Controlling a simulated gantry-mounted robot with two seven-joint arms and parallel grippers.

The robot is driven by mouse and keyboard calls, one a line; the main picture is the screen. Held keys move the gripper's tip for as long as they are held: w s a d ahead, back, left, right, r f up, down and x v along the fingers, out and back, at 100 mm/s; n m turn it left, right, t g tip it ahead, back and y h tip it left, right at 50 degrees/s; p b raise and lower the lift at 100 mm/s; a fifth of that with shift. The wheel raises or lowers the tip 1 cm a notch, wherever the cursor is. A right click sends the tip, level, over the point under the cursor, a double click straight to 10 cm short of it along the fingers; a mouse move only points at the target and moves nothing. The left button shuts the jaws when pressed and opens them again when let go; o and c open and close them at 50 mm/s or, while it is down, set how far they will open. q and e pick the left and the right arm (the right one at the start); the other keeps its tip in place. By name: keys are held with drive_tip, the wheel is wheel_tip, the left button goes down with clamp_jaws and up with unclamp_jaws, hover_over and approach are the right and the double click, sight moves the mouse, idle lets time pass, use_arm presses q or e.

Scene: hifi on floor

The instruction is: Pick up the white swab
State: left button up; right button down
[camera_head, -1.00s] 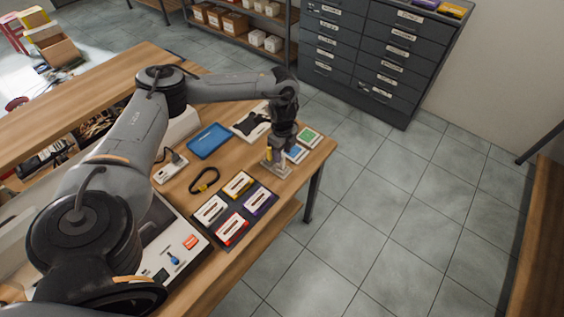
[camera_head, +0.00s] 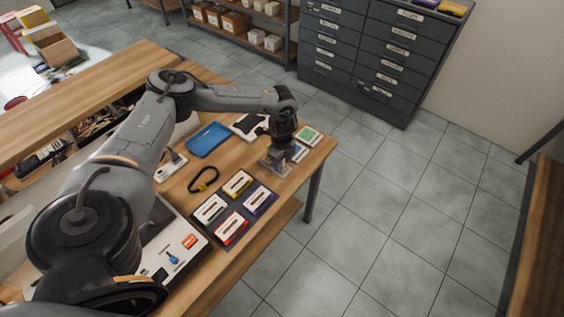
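I cannot clearly make out a separate white swab. A dark tray (camera_head: 224,243) on the table holds a few small white packs with coloured edges: a yellow-edged one (camera_head: 238,184), a purple-edged one (camera_head: 258,202), a red-edged one (camera_head: 231,229) and a white one (camera_head: 210,209). My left gripper (camera_head: 277,162) points down near the table's right edge, beyond the tray. It is over a small pale flat item (camera_head: 283,172), and whether they touch is unclear. The fingers are too small and dark to tell open from shut. My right gripper is not in view.
A blue tray (camera_head: 208,140), a black strap loop (camera_head: 204,179), a white power strip (camera_head: 171,167), a green-and-white card (camera_head: 308,135) and a white sheet with a black item (camera_head: 249,126) lie around the gripper. A drawer cabinet (camera_head: 381,55) stands behind.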

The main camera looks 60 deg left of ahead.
use_arm(q)
clamp_jaws()
drive_tip(key=shift+r, duration=0.1)
